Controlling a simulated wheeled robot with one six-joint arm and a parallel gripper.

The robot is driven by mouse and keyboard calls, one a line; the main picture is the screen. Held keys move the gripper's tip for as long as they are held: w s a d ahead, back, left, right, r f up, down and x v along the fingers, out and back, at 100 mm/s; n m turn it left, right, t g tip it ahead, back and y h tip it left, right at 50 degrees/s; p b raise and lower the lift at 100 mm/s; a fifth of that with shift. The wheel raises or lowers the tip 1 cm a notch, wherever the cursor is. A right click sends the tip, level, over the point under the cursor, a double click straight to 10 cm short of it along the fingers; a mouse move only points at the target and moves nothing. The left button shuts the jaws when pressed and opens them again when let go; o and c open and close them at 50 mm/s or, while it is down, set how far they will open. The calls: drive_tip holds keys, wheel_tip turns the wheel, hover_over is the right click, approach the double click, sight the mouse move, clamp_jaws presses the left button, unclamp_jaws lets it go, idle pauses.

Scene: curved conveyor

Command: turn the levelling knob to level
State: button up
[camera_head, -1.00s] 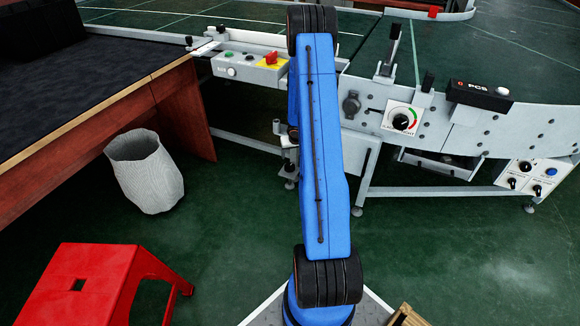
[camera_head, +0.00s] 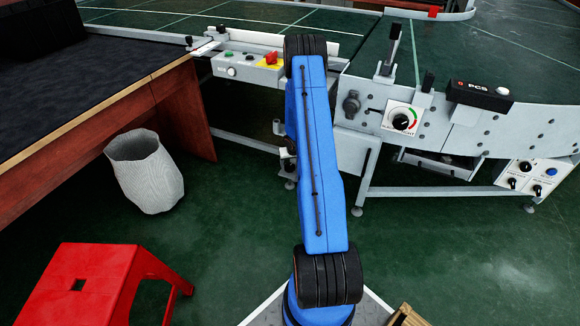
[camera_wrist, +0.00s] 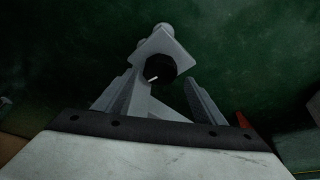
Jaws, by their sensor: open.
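In the wrist view a black round knob (camera_wrist: 160,68) with a short white mark shows beneath a pale grey bracket (camera_wrist: 155,42). I take it for the levelling knob. My gripper (camera_wrist: 160,80) is open, with one grey finger on either side of the knob's near side. I cannot tell whether the fingers touch it. In the head view my blue arm hides the gripper. A pale leg bracket (camera_head: 287,153) shows just left of the arm, low on the conveyor's support; the knob itself cannot be made out there.
The conveyor's side plate (camera_head: 460,133) carries a dial (camera_head: 402,119) with a coloured scale. A control box (camera_head: 247,70) with a red switch is at upper left. A white basket (camera_head: 146,172) and red stool (camera_head: 95,285) stand left on open green floor.

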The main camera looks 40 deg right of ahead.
sight(290, 166)
drive_tip(key=shift+x, duration=1.65)
drive_tip(key=c, duration=1.1)
